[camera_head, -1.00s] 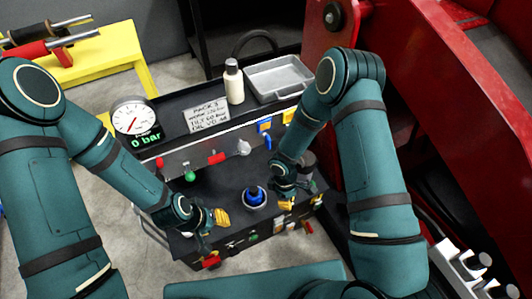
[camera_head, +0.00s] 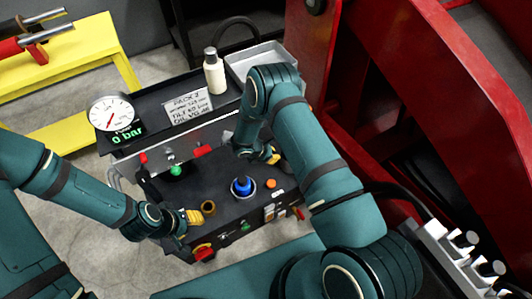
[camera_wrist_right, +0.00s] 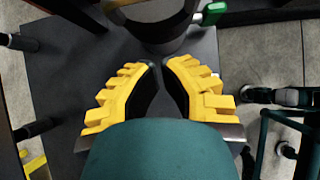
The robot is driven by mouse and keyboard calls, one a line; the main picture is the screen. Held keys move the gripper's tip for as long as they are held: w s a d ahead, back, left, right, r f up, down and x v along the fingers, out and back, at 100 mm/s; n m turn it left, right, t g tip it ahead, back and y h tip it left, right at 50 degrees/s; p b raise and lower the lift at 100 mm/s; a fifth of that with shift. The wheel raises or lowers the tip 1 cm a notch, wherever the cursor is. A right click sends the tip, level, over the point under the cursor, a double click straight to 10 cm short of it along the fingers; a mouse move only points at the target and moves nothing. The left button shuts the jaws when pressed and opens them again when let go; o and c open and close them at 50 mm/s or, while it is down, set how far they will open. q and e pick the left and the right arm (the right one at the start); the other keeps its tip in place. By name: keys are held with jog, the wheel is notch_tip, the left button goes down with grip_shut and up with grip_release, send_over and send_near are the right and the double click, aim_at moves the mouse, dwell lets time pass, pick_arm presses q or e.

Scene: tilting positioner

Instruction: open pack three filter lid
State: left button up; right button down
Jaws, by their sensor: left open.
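The pack (camera_head: 215,222) is a dark low cabinet with a shelf behind it; a placard (camera_head: 187,107) on the shelf seems to read PACK 3. In the right wrist view, a dark round canister (camera_wrist_right: 155,35), perhaps the filter, stands just beyond the fingertips of my right gripper (camera_wrist_right: 162,66). My right gripper is empty, with a narrow gap between its yellow fingers. In the head view my right gripper (camera_head: 272,155) is over the back right of the pack, and my arm hides the canister there. My left gripper (camera_head: 196,217) is open and empty at the pack's front left.
A blue fitting (camera_head: 242,187) and an orange cap (camera_head: 271,183) are on the pack top, and a brown ring (camera_head: 208,208) near my left gripper. A gauge (camera_head: 115,115) reads 0 bar. A bottle (camera_head: 214,73) and grey tray (camera_head: 262,62) are behind. A red frame (camera_head: 420,110) rises at right.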

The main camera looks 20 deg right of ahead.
jog(key=shift+w+d+r, duration=0.15)
jog(key=shift+d+r, duration=0.4)
jog(key=shift+d, duration=0.25)
jog(key=shift+w+d+r, duration=0.1)
jog(key=shift+d+r, duration=0.4)
jog(key=shift+d, duration=0.3)
jog(key=shift+d+r+y+p, duration=0.25)
jog(key=shift+r+y+p, duration=0.15)
